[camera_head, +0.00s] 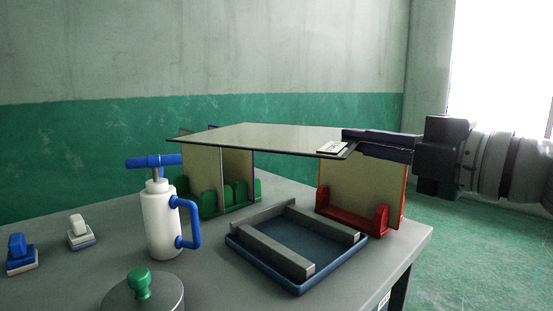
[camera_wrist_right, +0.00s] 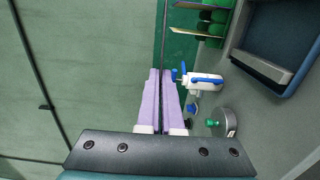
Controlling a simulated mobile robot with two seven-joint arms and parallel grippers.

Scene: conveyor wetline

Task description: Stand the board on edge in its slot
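The board (camera_head: 255,137) is a thin, dark-edged flat panel with a small white label (camera_head: 333,148) near its right end. It is held roughly level in the air, above the holders on the table. My right gripper (camera_head: 378,143) is shut on the board's right end in the head view. The gripper's pale purple fingers (camera_wrist_right: 163,100) are close together in the wrist view. A green slotted holder (camera_head: 210,204) has upright panels standing in it. A red holder (camera_head: 352,222) has another upright panel (camera_head: 362,186). The raised board partly hides these panels' tops. My left gripper is not in view.
The table's right edge is clear.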

